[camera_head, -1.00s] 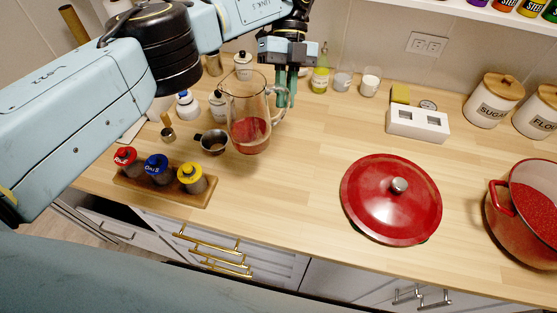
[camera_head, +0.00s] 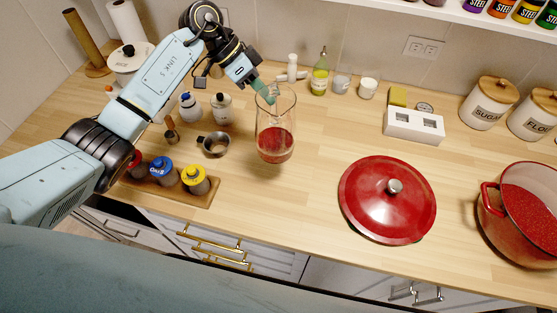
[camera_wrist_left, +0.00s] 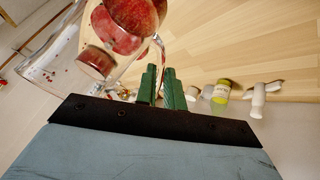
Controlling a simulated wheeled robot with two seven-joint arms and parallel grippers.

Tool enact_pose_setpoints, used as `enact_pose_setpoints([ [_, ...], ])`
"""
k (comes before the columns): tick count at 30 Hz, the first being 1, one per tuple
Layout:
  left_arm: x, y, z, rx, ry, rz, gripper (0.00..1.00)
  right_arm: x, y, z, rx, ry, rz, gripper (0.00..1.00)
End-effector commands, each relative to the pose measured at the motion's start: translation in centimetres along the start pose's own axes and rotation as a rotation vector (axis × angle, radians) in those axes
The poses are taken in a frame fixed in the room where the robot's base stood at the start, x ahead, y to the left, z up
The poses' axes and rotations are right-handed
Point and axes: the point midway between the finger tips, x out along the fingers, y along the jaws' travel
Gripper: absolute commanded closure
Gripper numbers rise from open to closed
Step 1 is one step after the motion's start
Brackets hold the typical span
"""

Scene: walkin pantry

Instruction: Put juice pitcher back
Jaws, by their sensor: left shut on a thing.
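The juice pitcher (camera_head: 275,143) is clear glass with red juice in its lower part. It is upright over the left-middle of the counter in the head view; I cannot tell whether its base touches the wood. My left gripper (camera_head: 264,90) reaches its upper rim area from behind and left, and is shut on its handle. The wrist view shows the green fingertips (camera_wrist_left: 165,85) at the handle, with the glass pitcher (camera_wrist_left: 130,22) beside them and red juice visible. My right gripper is not in view.
A metal cup (camera_head: 215,145) and a spice rack (camera_head: 205,200) with several jars stand left of the pitcher. An oil bottle (camera_head: 321,75) and white cups are behind. A red lid (camera_head: 375,215) and red pot (camera_head: 510,215) are right. Bare counter (camera_head: 310,165) lies between pitcher and lid.

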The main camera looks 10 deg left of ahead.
Motion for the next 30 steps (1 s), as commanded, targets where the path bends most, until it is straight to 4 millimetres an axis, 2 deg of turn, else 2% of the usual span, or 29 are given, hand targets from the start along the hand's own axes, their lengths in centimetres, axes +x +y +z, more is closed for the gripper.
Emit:
enact_pose_setpoints([
  [6,-0.8,-1.1,1.2,-0.253,0.108,-0.170,1.00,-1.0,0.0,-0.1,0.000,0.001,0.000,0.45],
  [11,-0.8,-1.6,1.7,-0.338,0.143,-0.226,1.00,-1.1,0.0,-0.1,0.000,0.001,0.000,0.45],
  [17,1.6,-2.7,3.5,-0.361,0.147,-0.237,1.00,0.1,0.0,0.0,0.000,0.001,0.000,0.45],
  [21,3.3,-3.3,4.5,-0.360,0.149,-0.235,1.00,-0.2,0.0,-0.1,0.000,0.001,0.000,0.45],
  [30,5.3,-4.1,5.9,-0.359,0.147,-0.234,1.00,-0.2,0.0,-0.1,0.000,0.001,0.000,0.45],
])
